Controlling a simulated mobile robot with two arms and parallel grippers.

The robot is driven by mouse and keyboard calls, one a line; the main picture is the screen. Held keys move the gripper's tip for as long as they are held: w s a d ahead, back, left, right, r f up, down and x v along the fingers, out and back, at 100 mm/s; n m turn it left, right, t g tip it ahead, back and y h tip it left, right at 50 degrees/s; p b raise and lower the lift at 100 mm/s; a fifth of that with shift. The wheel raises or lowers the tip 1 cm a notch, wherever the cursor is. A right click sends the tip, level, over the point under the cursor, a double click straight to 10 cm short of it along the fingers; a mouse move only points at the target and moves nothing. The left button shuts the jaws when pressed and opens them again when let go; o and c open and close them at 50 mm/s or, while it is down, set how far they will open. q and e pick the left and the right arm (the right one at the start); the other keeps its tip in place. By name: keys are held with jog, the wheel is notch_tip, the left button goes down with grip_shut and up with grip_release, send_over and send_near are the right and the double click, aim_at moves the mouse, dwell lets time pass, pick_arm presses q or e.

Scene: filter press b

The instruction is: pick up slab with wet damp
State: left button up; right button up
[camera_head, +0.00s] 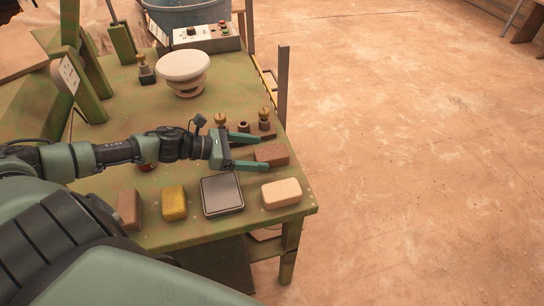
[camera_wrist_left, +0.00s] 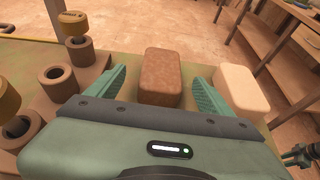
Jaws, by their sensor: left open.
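A brown, rough-faced slab (camera_head: 272,153) lies near the right edge of the green table. My left gripper (camera_head: 258,153) is open, with its fingers pointing at this slab from the left. In the left wrist view the brown slab (camera_wrist_left: 162,72) shows between the two open fingers, with its near end low behind the gripper body. I cannot tell if the fingers touch it. Other slabs lie nearer: a pale pink one (camera_head: 281,193), a yellow one (camera_head: 174,203) and a reddish-brown one (camera_head: 129,209). A dark green jaw-like part, probably my right gripper (camera_wrist_left: 300,156), shows small at the wrist view's right edge.
A dark square plate (camera_head: 221,195) lies between the yellow and pink slabs. Small cylinders with brass tops (camera_head: 264,119) stand just beyond my left gripper. A white stacked bowl (camera_head: 183,72) and control box (camera_head: 207,38) are farther back. Open floor lies to the right.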

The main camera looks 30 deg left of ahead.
aim_at(266, 153)
pick_arm(q)
jog(key=shift+p+x, duration=0.55)
jog(key=shift+x, duration=1.7)
jog(key=shift+w+d+f, duration=0.15)
jog(key=shift+w+d, duration=0.1)
jog(key=shift+d, duration=0.1)
jog(key=c, duration=1.6)
grip_shut()
